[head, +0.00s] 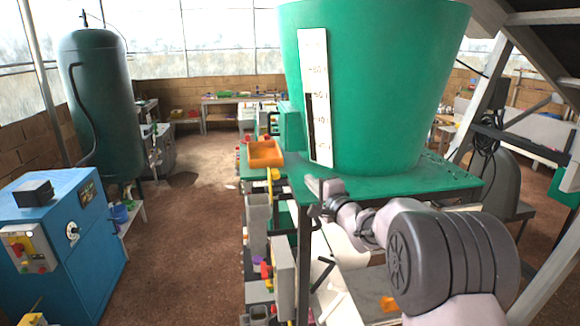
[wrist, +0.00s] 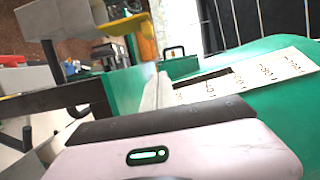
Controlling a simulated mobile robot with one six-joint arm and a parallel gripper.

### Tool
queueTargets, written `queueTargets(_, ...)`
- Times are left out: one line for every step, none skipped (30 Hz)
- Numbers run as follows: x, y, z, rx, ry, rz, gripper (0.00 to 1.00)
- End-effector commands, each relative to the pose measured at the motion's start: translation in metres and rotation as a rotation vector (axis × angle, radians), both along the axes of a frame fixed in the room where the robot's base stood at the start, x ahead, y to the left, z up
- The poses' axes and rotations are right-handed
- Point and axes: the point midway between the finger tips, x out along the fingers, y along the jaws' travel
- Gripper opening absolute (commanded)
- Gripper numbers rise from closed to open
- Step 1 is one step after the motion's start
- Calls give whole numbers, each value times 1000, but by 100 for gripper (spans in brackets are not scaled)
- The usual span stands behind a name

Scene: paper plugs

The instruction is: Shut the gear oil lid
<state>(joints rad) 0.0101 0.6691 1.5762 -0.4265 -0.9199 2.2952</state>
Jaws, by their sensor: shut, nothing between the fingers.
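I cannot make out with certainty which part is the gear oil lid. An orange open tray-like part (head: 265,153) sits beside a small green box (head: 291,126) at the left of the large green tank (head: 390,85); whether it is the lid is unclear. My gripper (head: 323,188) is shut and empty, in front of the tank's green base, below the white scale strip (head: 315,95) and to the right of the orange part. In the wrist view my gripper (wrist: 165,125) fills the lower middle, with the scale strip (wrist: 250,75) behind it.
The green base plate (head: 440,180) juts out under the tank, close to my gripper. Grey bins and small coloured parts stand below it on the left. A blue cabinet (head: 65,240) stands at far left. The brown floor (head: 180,245) between is mostly clear.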

Motion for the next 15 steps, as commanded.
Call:
queueTargets(10,6,1,0,1,2,0)
queueTargets(16,9,1,-1,0,2,0)
queueTargets(24,13,1,-1,1,2,0)
queueTargets(30,16,1,-1,0,2,0)
queueTargets(36,18,2,-1,0,1,0)
queueTargets(44,22,2,-1,0,1,0)
queueTargets(49,24,2,-2,0,1,0)
queueTargets(54,27,2,-2,-1,1,0)
queueTargets(53,36,1,-1,0,3,0)
queueTargets(51,40,1,-1,1,2,0)
queueTargets(50,45,1,-1,1,2,0)
queueTargets(49,51,0,0,1,1,0)
queueTargets(48,54,0,-1,0,1,0)
queueTargets(47,57,0,0,1,0,0)
queueTargets(47,60,0,0,1,0,0)
